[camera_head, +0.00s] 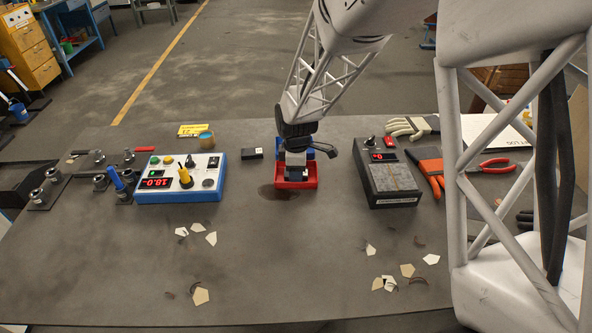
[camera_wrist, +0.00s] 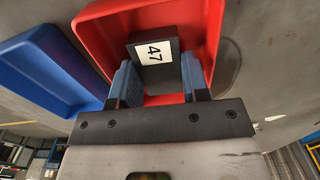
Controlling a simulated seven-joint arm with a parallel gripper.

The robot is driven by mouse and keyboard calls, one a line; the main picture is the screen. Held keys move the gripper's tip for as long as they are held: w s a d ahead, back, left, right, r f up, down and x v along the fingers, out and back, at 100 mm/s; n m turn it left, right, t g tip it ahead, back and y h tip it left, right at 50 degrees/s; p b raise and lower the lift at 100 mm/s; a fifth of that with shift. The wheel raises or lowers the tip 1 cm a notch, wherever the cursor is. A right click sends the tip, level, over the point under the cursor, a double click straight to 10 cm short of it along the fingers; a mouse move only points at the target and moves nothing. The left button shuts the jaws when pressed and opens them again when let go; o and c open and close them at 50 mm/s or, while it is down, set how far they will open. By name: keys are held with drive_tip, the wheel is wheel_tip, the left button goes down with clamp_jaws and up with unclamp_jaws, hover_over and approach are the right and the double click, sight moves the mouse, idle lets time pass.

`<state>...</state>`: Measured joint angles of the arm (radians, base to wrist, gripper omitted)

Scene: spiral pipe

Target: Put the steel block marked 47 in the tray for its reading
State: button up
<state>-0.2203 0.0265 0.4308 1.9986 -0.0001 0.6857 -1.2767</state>
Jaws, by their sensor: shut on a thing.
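The dark steel block with a white label reading 47 (camera_wrist: 155,52) is between the blue fingers of my gripper (camera_wrist: 158,75), which is shut on it. In the wrist view the block is over or inside the red tray (camera_wrist: 103,25); I cannot tell if it touches the tray floor. In the head view my gripper (camera_head: 295,168) is at the red tray (camera_head: 312,184), with the block mostly hidden. The blue tray (camera_head: 325,151) is just behind the red one, partly hidden by my gripper; it also shows in the wrist view (camera_wrist: 45,75).
Left is a blue-and-white instrument (camera_head: 208,190) with a red display reading 18.0. Right is a dark instrument (camera_head: 391,180) with a small red display. A black block (camera_head: 251,153) lies left of the trays. Gloves, pliers (camera_head: 490,166) and scraps lie around; the front middle is clear.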

drive_tip(key=o, duration=1.2)
drive_tip(key=shift+f, duration=0.1)
wheel_tip(320, 180, up, 12)
drive_tip(key=shift+r, duration=0.15)
idle(0.4)
